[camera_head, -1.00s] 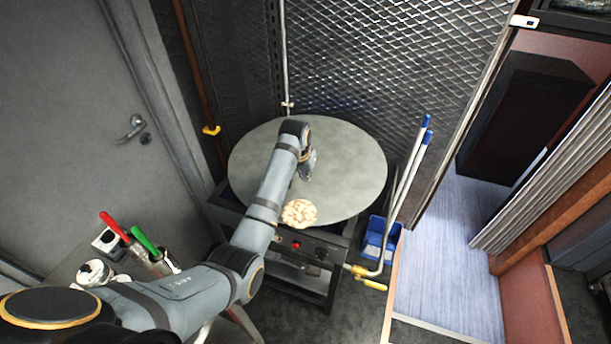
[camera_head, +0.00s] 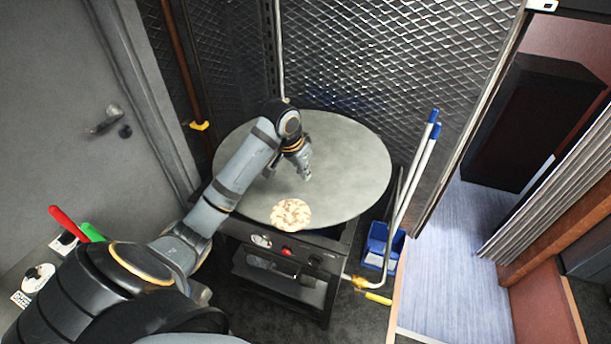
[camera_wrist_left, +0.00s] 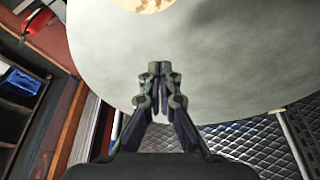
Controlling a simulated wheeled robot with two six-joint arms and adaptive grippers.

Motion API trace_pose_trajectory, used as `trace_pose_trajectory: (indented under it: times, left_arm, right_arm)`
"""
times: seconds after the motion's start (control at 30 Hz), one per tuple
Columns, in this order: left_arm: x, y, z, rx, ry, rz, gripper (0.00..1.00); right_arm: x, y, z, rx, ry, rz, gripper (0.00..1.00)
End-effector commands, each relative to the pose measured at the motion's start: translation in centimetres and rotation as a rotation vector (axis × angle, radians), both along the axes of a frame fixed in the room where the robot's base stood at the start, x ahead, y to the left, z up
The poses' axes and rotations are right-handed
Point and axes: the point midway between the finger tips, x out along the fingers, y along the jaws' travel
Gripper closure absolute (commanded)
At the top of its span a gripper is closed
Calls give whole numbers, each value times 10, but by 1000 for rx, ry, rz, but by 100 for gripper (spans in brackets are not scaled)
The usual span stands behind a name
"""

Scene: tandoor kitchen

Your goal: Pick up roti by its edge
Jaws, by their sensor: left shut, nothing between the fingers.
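The roti (camera_head: 291,215) is a round, pale, brown-spotted flatbread. It lies flat on the front edge of the large round grey griddle plate (camera_head: 350,165). In the left wrist view part of the roti (camera_wrist_left: 143,3) shows at the top edge, cut off by the frame. My left gripper (camera_head: 307,177) hangs over the middle of the plate, behind the roti and apart from it. In the left wrist view the gripper's fingers (camera_wrist_left: 160,72) are together with nothing between them. My right gripper is not in view.
The plate sits on a dark stove (camera_head: 290,260) with knobs at its front. A blue bin (camera_head: 383,245) and white poles with blue ends (camera_head: 412,185) stand to its right. Red- and green-handled tools (camera_head: 68,223) lie at the lower left. A mesh wall (camera_head: 390,60) is behind.

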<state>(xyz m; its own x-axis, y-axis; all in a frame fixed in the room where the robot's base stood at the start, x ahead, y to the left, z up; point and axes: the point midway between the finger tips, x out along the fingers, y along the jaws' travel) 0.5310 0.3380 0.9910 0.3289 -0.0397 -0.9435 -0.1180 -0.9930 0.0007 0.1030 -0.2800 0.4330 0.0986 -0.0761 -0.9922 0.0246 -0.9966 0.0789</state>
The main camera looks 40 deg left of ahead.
Motion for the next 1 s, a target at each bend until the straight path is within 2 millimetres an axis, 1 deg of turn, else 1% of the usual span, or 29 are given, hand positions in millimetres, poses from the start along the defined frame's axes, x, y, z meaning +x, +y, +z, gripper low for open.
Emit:
trace_pose_trajectory:
  times: [0.03, 0.1, 0.3, 0.33, 0.37, 0.43, 0.5, 0.6, 0.7, 1.0]
  left_arm:
    - [3, -2, -11, -6, 5, 0, 100]
    - [8, -2, -26, -5, 5, 1, 100]
    - [23, -4, -66, -3, 2, 1, 100]
    - [22, -3, -69, 0, 4, 1, 100]
    - [14, 0, -65, 6, 3, 0, 100]
    - [2, 1, -65, 6, 3, -1, 100]
    - [-6, 2, -65, 5, 3, 1, 100]
    - [-13, 2, -66, 4, 1, -1, 100]
    - [-17, 2, -67, 2, 1, 0, 100]
    - [-17, 2, -67, 1, 0, 0, 100]
  right_arm:
    - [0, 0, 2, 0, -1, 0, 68]
    - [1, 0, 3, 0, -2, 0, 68]
    - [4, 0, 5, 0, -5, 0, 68]
    - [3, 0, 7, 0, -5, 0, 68]
    - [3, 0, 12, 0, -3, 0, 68]
    - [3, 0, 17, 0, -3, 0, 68]
    - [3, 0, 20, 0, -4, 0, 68]
    - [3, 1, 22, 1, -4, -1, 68]
    - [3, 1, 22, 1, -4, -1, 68]
    - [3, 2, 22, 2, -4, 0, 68]
